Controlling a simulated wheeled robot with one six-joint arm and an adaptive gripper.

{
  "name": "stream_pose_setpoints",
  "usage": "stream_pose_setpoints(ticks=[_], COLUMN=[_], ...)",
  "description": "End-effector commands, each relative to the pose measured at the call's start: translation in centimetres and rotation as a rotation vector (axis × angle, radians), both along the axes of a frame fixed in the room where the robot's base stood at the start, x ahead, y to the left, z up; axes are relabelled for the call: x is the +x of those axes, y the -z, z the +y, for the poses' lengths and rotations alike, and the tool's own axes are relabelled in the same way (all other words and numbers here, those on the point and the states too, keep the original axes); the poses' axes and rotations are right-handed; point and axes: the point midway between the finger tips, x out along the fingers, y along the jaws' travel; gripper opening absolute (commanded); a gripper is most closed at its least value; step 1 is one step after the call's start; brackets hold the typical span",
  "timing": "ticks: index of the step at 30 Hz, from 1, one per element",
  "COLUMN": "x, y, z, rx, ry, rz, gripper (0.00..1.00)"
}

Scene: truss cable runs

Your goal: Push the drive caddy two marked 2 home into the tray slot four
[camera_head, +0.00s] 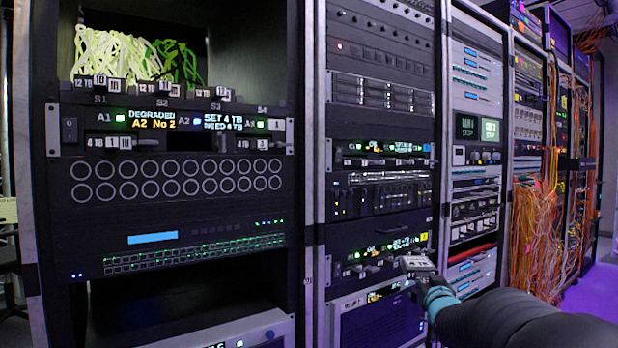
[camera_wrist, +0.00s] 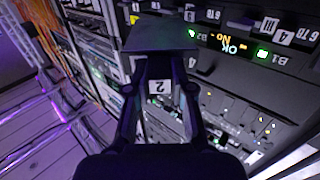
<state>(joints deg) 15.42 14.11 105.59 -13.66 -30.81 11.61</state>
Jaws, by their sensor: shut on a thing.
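My gripper (camera_head: 418,265) is low in the middle rack in the head view, its tip close to a dark tray unit (camera_head: 350,250) with small lit displays. In the wrist view my gripper (camera_wrist: 160,80) is shut on the drive caddy, whose white label marked 2 (camera_wrist: 159,87) shows between the fingers. A dark flat piece (camera_wrist: 160,36) shows just beyond the fingers; I cannot tell whether it is the caddy's body. Whether the caddy touches or enters a slot is hidden.
The left rack has an upper bay unit (camera_head: 170,122) whose display reads "DEGRADED A2 No 2". In the wrist view a display (camera_wrist: 228,44) reads "OK No", with the rest hard to read. Orange cables (camera_head: 540,240) hang at the right. Purple floor (camera_head: 590,300) is clear there.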

Motion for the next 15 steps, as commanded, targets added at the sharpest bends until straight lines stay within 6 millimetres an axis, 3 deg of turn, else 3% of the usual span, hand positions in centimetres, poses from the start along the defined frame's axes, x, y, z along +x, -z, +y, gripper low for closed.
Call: stream_pose_setpoints(ticks=[1,8,15], x=[-0.1,-0.7,-3.4], y=[-2.6,-11.9,-22.0], z=[0.0,1.4,5.0], rx=[-0.004,-0.014,0.0], ry=[0.012,0.059,0.024], rz=[-0.014,-0.013,-0.008], gripper=[0.0,0.0,0.0])
